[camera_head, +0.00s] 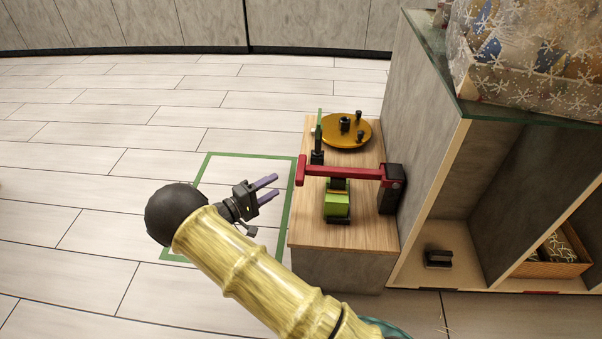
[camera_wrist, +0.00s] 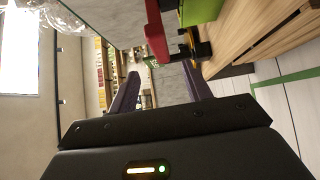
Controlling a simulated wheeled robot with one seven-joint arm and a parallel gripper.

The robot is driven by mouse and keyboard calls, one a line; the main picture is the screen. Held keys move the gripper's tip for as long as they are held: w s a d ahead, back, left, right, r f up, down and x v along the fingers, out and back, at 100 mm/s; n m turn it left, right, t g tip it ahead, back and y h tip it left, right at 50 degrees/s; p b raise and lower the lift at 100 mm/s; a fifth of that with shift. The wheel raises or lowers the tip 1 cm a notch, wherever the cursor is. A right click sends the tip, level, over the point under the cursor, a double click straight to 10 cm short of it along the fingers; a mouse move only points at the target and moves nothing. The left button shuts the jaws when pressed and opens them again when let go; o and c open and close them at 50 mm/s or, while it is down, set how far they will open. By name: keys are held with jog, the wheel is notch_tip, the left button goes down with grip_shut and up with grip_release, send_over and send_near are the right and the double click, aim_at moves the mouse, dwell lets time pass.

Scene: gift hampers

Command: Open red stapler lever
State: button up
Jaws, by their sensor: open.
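The red stapler lever (camera_head: 340,172) reaches left from a dark block (camera_head: 391,188) over a small wooden-topped stand (camera_head: 365,236). Its left end has a short red crosspiece. A green block (camera_head: 337,205) sits below the lever on a dark base. My gripper (camera_head: 272,190) is open and empty, with purple fingers, just left of the lever's end and apart from it. In the wrist view the red lever (camera_wrist: 156,36) shows at the top, beyond and between the fingertips of my gripper (camera_wrist: 165,82).
A round orange plate (camera_head: 345,131) with dark pegs stands behind the lever. A grey shelf unit (camera_head: 425,110) rises on the right, with a snowflake-patterned wrapped item (camera_head: 520,60) on top. A green outline (camera_head: 207,165) marks the floor. The floor to the left is clear.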

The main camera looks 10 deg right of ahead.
aim_at(301, 170)
jog(key=b+x, duration=0.3)
jog(key=x, duration=0.7)
jog(key=shift+d+f+b, duration=0.1)
jog(key=shift+d+b, duration=0.05)
jog(key=shift+b, duration=0.25)
jog(key=shift+w+d, duration=0.35)
jog(key=shift+d, duration=0.2)
grip_shut()
